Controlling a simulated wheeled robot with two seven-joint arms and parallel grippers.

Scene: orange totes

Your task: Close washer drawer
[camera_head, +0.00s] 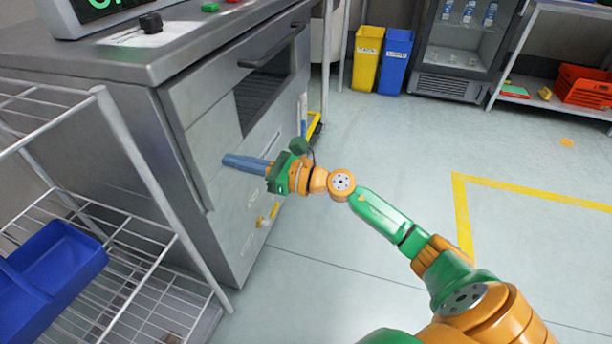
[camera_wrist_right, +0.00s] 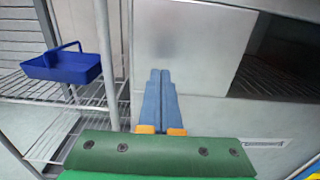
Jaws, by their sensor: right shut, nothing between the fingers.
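The washer (camera_head: 180,130) is a grey metal cabinet at the left in the head view. Its front has an upper panel with a dark bar handle (camera_head: 272,46). Below the handle is a dark, slatted-looking area (camera_head: 262,98). I cannot tell how far the drawer stands out. My right gripper (camera_head: 228,160) is shut and empty, its blue fingers pointing at the left part of the washer front. In the right wrist view the fingers (camera_wrist_right: 160,75) lie together before a plain grey panel (camera_wrist_right: 190,40); contact cannot be told. My left gripper is not in view.
A wire rack (camera_head: 150,170) with a blue basket (camera_head: 50,265) stands close at the left. A yellow bin (camera_head: 367,58) and a blue bin (camera_head: 395,60) stand at the back. Orange totes (camera_head: 585,88) sit on a shelf at the right. The floor right of the washer is mostly clear.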

